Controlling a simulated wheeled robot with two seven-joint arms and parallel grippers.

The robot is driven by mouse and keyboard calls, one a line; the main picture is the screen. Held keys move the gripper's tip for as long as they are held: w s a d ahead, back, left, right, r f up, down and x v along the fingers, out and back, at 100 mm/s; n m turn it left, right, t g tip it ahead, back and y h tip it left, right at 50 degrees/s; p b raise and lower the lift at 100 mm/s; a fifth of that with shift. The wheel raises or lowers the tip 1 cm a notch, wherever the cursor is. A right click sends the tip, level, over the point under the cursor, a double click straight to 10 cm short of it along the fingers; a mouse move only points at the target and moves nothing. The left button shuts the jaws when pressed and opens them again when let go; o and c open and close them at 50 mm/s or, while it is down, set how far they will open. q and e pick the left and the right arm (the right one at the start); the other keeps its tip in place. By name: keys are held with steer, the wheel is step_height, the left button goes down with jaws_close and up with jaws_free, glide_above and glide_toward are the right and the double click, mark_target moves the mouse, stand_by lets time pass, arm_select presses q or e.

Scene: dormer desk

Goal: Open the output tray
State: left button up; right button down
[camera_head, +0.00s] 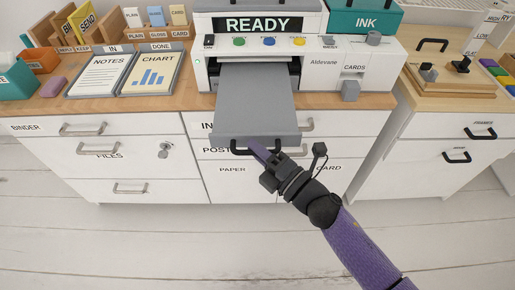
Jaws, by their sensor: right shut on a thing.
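The output tray (254,100) is a flat grey slab. It sticks far out of the white printer (345,60) and overhangs the drawers below. A black handle (238,149) sits at its front edge. My right gripper (262,150) comes from the lower right and is shut on this handle. The fingertips partly cover the handle, so the exact grip is hard to see. My left gripper is not in view.
The wooden desk top (190,60) carries the NOTES and CHART boards (150,72) at left. Drawer fronts with handles (83,129) lie below. A side cabinet (450,125) stands at right. The pale floor (120,235) in front is clear.

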steer(key=shift+s, duration=0.1)
steer(key=c, duration=0.9)
jaws_free()
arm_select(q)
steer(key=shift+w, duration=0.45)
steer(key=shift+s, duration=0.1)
arm_select(e)
steer(key=shift+d, duration=0.2)
arm_select(q)
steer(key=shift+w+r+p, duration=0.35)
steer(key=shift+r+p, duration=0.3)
steer(key=shift+p, duration=0.1)
arm_select(e)
steer(key=v, duration=0.9)
steer(key=shift+s+d+f, duration=0.1)
steer(key=shift+s+d, duration=0.1)
